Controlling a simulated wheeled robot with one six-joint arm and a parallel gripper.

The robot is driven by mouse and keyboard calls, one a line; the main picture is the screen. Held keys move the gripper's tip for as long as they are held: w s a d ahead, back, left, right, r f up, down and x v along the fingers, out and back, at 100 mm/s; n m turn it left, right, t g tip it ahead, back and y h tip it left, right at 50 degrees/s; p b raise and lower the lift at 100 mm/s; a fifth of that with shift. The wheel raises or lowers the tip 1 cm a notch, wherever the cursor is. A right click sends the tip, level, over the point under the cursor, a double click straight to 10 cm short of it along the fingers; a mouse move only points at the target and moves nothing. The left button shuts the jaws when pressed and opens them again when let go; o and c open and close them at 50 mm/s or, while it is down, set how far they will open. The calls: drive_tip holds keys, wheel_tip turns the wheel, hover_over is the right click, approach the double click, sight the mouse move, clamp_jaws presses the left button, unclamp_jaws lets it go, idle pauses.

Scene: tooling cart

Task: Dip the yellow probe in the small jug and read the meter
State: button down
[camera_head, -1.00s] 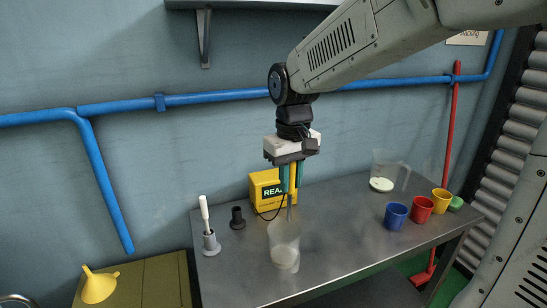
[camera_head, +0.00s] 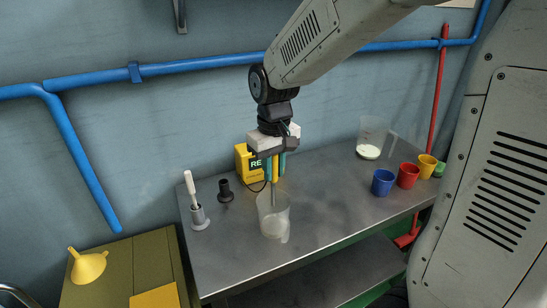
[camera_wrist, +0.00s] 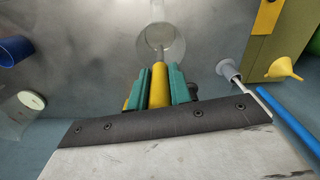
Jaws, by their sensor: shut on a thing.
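My gripper (camera_head: 275,168) has teal fingers shut on the yellow probe (camera_wrist: 158,85), which hangs upright with its thin grey rod pointing down. A clear jug (camera_head: 284,226) with pale contents stands on the cart below. The rod reaches through the jug's mouth in the head view; whether its tip touches the contents is unclear. In the wrist view the rod lies over the jug's round opening (camera_wrist: 181,42). A dark cable runs by the meter.
A second clear jug (camera_head: 373,134) with white contents stands at the back right. Blue (camera_head: 382,183), red (camera_head: 408,176) and yellow (camera_head: 427,166) cups are at right. A white-handled tool in a grey holder (camera_head: 200,219) and a black stand (camera_head: 225,192) are at left.

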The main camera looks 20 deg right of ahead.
sight(274, 193)
drive_tip(key=shift+f, duration=4.1)
drive_tip(key=shift+r, duration=7.1)
